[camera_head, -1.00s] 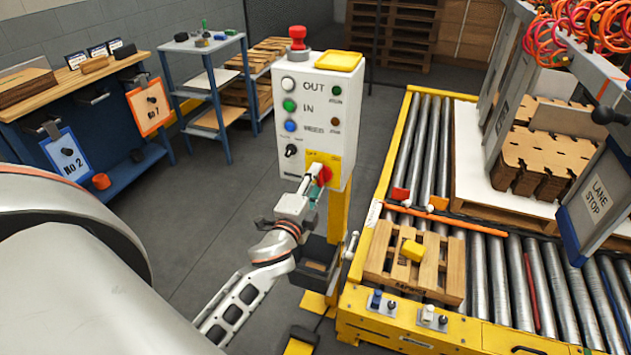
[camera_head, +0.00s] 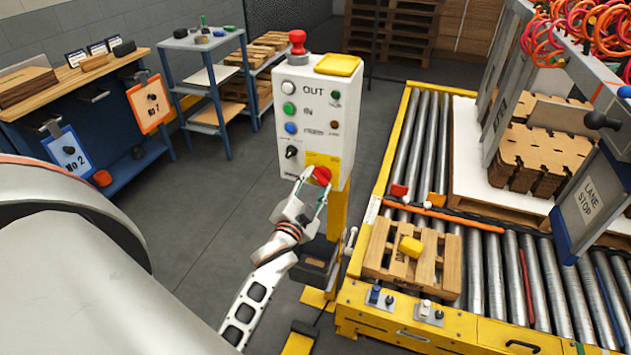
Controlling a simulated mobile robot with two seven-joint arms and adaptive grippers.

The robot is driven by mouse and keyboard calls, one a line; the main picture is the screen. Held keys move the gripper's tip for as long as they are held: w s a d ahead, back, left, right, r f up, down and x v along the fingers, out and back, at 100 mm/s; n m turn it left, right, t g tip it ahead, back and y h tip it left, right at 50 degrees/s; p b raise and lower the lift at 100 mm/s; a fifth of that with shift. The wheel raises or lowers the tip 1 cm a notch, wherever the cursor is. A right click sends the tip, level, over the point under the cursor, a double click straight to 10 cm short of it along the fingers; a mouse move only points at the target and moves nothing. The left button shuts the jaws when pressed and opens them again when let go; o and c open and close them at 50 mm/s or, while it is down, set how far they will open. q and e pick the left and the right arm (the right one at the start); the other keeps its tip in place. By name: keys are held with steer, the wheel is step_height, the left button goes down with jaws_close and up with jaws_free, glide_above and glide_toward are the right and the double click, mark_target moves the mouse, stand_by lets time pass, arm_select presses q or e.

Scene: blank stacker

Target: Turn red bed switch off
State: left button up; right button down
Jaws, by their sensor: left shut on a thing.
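The red switch (camera_head: 321,175) is on the yellow plate (camera_head: 318,159) at the bottom right of the front of the white control box (camera_head: 318,97). My left gripper (camera_head: 312,185) comes up from below and is shut on the red switch. Its fingers hide part of the switch and of the yellow plate, so I cannot read the switch's position marks. My right gripper is out of the picture.
The box carries several buttons, a black knob (camera_head: 291,152) and a red mushroom button (camera_head: 297,42) on top. A roller conveyor (camera_head: 414,150) with a small pallet (camera_head: 380,245) lies to the right. A blue workbench (camera_head: 120,180) stands at left.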

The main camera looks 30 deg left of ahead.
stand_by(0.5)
arm_select(q)
steer(key=o, duration=1.1)
steer(key=shift+o, duration=0.2)
steer(key=v, duration=0.7)
steer(key=shift+s, duration=0.25)
